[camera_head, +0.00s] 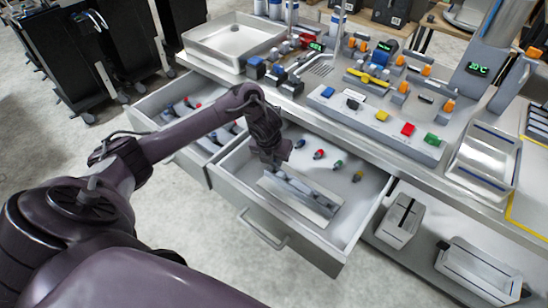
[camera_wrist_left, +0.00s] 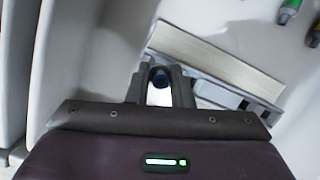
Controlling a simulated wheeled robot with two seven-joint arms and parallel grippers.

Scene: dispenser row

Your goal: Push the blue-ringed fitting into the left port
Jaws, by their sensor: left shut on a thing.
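My left gripper (camera_head: 272,162) reaches down into the open drawer at the left end of a metal rack. In the left wrist view the gripper (camera_wrist_left: 161,90) is shut on a pale fitting with a blue ring (camera_wrist_left: 160,78), which shows between the fingertips. In the head view the gripper hides this fitting. The metal rack (camera_head: 315,200) lies on the drawer floor and also shows in the left wrist view (camera_wrist_left: 215,55). The left port cannot be made out; whether the fitting touches it, I cannot tell. My right gripper is out of view.
The drawer walls surround the gripper. The bench edge and coloured button panel (camera_head: 375,118) are above.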

